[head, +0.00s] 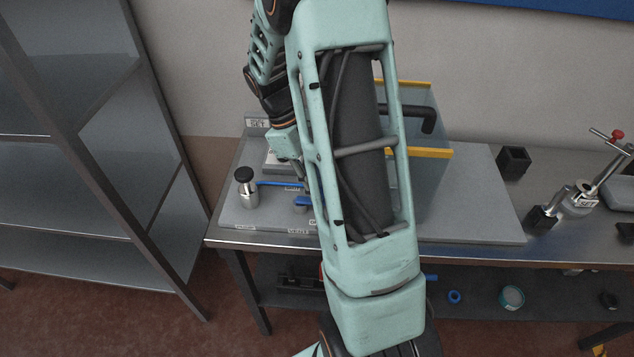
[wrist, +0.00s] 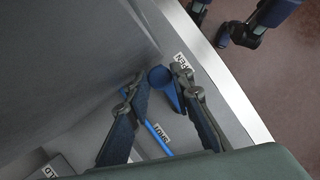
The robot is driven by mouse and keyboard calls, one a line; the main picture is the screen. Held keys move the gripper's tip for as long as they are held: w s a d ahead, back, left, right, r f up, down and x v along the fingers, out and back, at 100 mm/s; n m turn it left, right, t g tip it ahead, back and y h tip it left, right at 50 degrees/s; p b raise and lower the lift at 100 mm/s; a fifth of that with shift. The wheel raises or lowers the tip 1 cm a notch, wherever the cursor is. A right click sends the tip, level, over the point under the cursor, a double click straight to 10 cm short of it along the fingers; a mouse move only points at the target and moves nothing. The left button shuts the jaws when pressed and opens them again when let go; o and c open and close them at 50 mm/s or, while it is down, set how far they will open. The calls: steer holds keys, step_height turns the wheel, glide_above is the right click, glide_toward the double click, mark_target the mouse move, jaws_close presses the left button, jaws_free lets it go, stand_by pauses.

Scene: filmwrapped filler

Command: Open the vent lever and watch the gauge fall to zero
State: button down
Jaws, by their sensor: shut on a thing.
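My gripper (wrist: 157,88) shows in the wrist view with its two fingers closed on the blue vent lever (wrist: 165,86), low over the grey base plate. A partly covered label that seems to read OPEN (wrist: 183,61) lies by the right finger. A label reading SHUT (wrist: 161,132) lies between the fingers, beside a thin blue line. In the head view my arm hides most of the gripper, and a small blue part (head: 303,203) shows just left of the arm. I cannot make out the gauge in either view.
A clear guard with yellow edges (head: 425,153) rises behind my arm. A black block (head: 514,162) and a jointed stand (head: 580,199) are right. Shelving (head: 85,130) stands left.

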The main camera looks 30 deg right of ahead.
stand_by(0.5)
steer(key=c, duration=1.7)
jaws_free()
